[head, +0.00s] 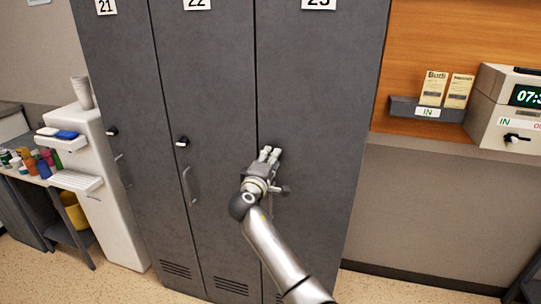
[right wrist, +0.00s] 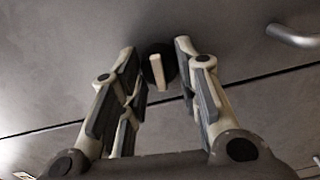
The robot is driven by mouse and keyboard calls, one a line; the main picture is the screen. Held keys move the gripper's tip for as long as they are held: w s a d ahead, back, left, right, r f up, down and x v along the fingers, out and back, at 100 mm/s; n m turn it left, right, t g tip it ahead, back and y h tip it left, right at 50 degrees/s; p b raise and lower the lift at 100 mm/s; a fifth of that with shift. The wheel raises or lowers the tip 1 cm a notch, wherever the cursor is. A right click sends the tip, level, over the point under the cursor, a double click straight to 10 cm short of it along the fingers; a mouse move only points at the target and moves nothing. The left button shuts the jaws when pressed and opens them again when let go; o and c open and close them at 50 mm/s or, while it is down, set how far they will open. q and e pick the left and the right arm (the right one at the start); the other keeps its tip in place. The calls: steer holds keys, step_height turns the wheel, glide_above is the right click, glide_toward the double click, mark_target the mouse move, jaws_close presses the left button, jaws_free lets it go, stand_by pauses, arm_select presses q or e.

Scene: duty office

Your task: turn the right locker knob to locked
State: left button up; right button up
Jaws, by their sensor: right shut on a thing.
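The right locker, numbered 23 (head: 322,95), is a closed grey door at the right of the row. My right gripper (head: 269,153) is at its left edge and covers its knob in the head view. In the right wrist view the knob (right wrist: 157,72) is a dark round base with a cream bar, which runs roughly up and down that picture. The exact finger contact is hard to see. My left gripper is not in view.
Locker 22 (head: 208,80) and locker 21 (head: 118,75) stand to the left, with their own knobs and handles. A metal handle (right wrist: 293,37) is near the knob in the right wrist view. A card rack (head: 428,110) and a clock unit (head: 505,125) are at the right.

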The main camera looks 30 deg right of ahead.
steer(key=shift+n+p, duration=0.3)
steer(key=shift+n, duration=0.2)
steer(key=o, duration=1)
steer(key=shift+a, duration=0.1)
steer(key=v, duration=1.2)
